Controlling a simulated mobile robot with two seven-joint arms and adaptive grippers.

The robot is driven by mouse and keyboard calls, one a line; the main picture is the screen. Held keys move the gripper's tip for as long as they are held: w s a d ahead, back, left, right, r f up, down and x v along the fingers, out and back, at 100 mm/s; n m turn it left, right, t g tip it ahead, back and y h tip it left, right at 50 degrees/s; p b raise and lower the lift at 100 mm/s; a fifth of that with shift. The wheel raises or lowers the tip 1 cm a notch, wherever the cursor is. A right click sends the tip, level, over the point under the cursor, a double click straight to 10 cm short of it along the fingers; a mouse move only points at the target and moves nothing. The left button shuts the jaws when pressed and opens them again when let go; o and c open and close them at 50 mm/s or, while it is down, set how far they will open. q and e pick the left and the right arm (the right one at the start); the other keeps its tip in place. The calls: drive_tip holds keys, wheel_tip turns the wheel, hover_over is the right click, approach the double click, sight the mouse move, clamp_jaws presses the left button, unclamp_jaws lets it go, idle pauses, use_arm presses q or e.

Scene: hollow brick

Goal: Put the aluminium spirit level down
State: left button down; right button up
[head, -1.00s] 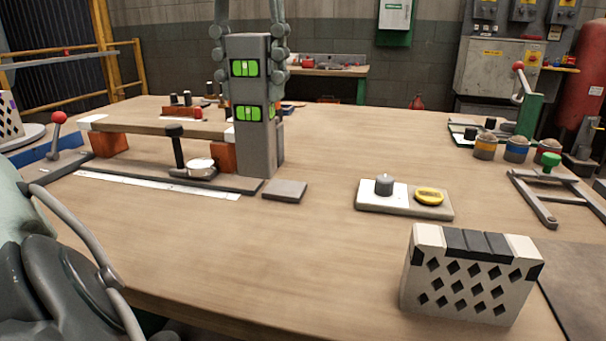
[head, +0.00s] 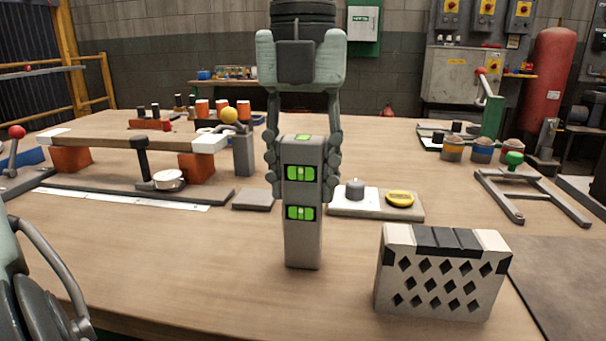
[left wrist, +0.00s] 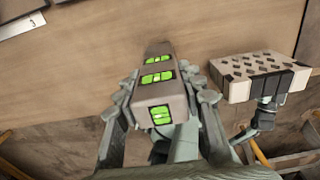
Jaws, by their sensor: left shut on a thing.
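The aluminium spirit level (head: 303,240) is a grey upright bar with green vials in the head view. My left gripper (head: 303,178) comes down from above and is shut on its upper part, one finger on each side. The level stands about vertical over the front middle of the table (head: 190,270). I cannot tell whether its lower end touches the tabletop. In the left wrist view the level (left wrist: 160,94) lies between my left gripper's fingers (left wrist: 160,98). My right gripper does not show.
The hollow brick (head: 440,275) stands to the right of the level; it also shows in the left wrist view (left wrist: 262,75). Behind the level are a pale tray (head: 345,208) with a weight and a yellow item, and a grey plate (head: 253,200). The table's front left is bare.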

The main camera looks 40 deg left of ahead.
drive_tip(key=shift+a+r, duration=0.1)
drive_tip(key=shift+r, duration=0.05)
use_arm(q)
drive_tip(key=c, duration=1)
unclamp_jaws()
drive_tip(key=shift+o, duration=0.2)
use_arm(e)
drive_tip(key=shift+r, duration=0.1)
use_arm(q)
wheel_tip(320, 180, up, 12)
drive_tip(key=shift+f+p, duration=0.2)
drive_tip(key=shift+p, duration=0.8)
drive_tip(key=shift+r, duration=0.25)
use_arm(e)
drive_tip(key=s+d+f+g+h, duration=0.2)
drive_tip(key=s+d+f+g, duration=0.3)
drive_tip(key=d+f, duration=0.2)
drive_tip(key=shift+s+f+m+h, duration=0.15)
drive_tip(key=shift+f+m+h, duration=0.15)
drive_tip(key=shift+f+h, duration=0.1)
